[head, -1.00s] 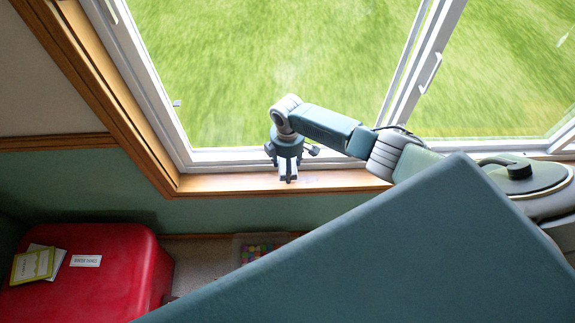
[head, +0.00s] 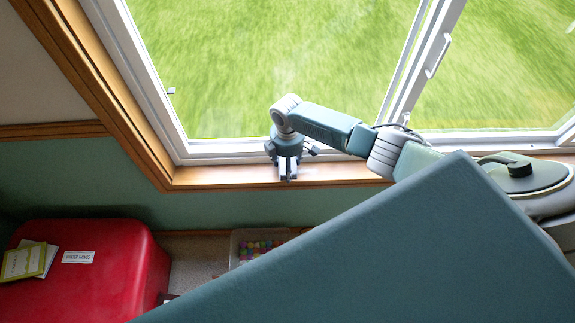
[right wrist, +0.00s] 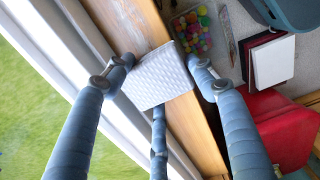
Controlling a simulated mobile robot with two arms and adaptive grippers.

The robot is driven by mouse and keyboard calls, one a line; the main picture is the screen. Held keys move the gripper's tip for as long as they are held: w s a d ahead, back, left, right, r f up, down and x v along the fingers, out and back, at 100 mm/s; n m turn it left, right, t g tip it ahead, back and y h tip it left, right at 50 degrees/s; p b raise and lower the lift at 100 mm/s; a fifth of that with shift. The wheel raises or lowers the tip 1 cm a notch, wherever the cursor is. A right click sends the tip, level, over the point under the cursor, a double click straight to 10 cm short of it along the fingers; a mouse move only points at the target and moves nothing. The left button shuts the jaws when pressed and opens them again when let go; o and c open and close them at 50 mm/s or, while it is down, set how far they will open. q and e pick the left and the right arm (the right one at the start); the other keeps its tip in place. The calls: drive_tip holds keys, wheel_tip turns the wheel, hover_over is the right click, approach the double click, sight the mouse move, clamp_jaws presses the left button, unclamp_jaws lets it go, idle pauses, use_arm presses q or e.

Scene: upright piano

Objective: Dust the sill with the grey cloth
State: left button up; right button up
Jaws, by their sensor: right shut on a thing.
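The wooden sill (head: 225,177) runs under the window in the head view. It also shows in the right wrist view (right wrist: 205,140), with a pale, smeary patch (right wrist: 128,18) on its wood towards the top. My right gripper (head: 287,172) points down at the sill. In the right wrist view its fingers (right wrist: 160,68) are closed around the light grey, woven-looking cloth (right wrist: 157,80), which lies over the sill's width. The cloth is mostly hidden by the gripper in the head view, and I cannot tell how firmly it touches the wood. My left gripper is out of view.
The white window frame (head: 225,150) borders the sill at the back. Below it stand a clear bin of coloured balls (head: 240,245) and a red chest (head: 95,275) with booklets (head: 28,260) on top. A large teal surface (head: 400,260) fills the front right.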

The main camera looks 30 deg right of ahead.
sight(319, 174)
drive_tip(key=shift+f+b, duration=0.85)
drive_tip(key=shift+f, duration=0.15)
drive_tip(key=shift+d+r, duration=0.1)
drive_tip(key=shift+s+d+r+p, duration=0.1)
drive_tip(key=shift+s+d+p, duration=0.2)
drive_tip(key=shift+d+p, duration=0.25)
drive_tip(key=shift+s+d+p, duration=0.2)
drive_tip(key=shift+s+d, duration=0.05)
drive_tip(key=shift+d, duration=0.25)
drive_tip(key=shift+s+d+p, duration=0.15)
drive_tip(key=shift+s+d, duration=0.1)
drive_tip(key=shift+d, duration=0.2)
drive_tip(key=shift+s+d+f+p, duration=0.1)
drive_tip(key=shift+s+d+p, duration=0.15)
drive_tip(key=shift+s+d, duration=0.6)
drive_tip(key=shift+s+d+f+p, duration=0.1)
drive_tip(key=shift+s+d+p, duration=0.2)
drive_tip(key=shift+d, duration=1.1)
drive_tip(key=shift+s+d+p, duration=0.2)
drive_tip(key=shift+s+d, duration=0.35)
drive_tip(key=shift+d, duration=0.6)
drive_tip(key=shift+r, duration=0.1)
